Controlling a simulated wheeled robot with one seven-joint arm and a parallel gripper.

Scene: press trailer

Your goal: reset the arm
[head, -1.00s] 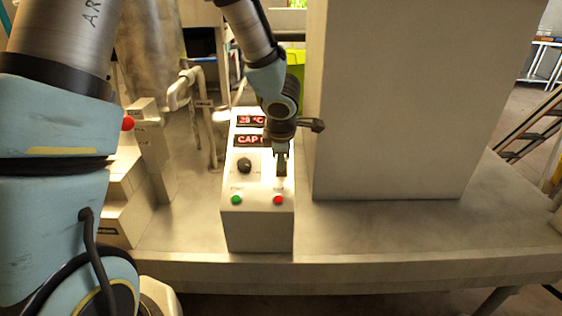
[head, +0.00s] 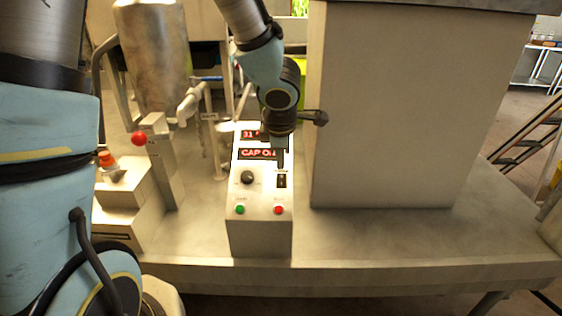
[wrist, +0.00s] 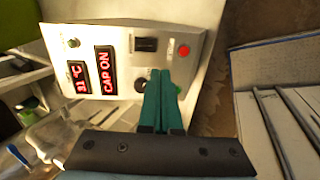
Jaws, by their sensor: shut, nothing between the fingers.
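My gripper (wrist: 163,92) shows in the wrist view with its two teal fingers together and nothing between them. In the head view my gripper (head: 280,150) hangs just above the upper right of the white control box and covers part of its displays. The control box (head: 262,235) has a black knob (head: 247,177), a black switch (head: 282,181), a green button (head: 240,210) and a red button (head: 278,210). Its displays read "CAP ON" and, in the wrist view, "31 °C" (wrist: 82,77). The fingertips appear apart from the panel, though the exact gap is unclear.
A large grey block (head: 390,110) stands close to the right of my gripper. A red ball-topped lever (head: 139,139), an orange-red button (head: 106,158), pipes and a metal tank (head: 152,55) are at left. The bench top (head: 400,235) is clear at front right.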

